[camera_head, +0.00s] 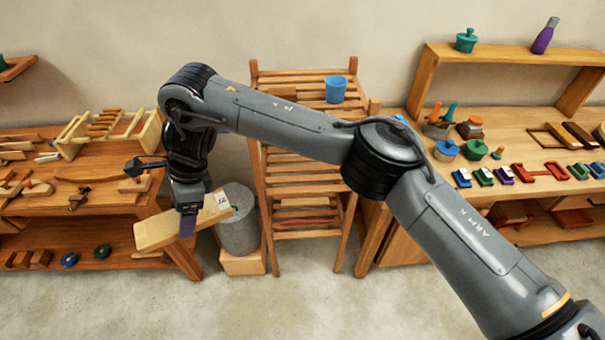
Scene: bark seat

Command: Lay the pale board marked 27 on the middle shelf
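The pale board (160,231) is at the left of centre, held tilted above the floor, with a small white label near its right end; the number on it is too small to read for certain. My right gripper (188,223) comes down onto the board from above and is shut on it near its middle. The slatted wooden rack (257,185) stands in the centre, to the right of the board. Its middle shelf (296,168) is partly hidden behind my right arm. My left gripper is not in view.
A grey cylinder (238,232) on a wooden block stands just behind the board, beside the rack. A blue cup (335,89) is on the rack's top shelf. Workbenches with tools flank it at left (100,205) and right (540,150). Open floor lies in front.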

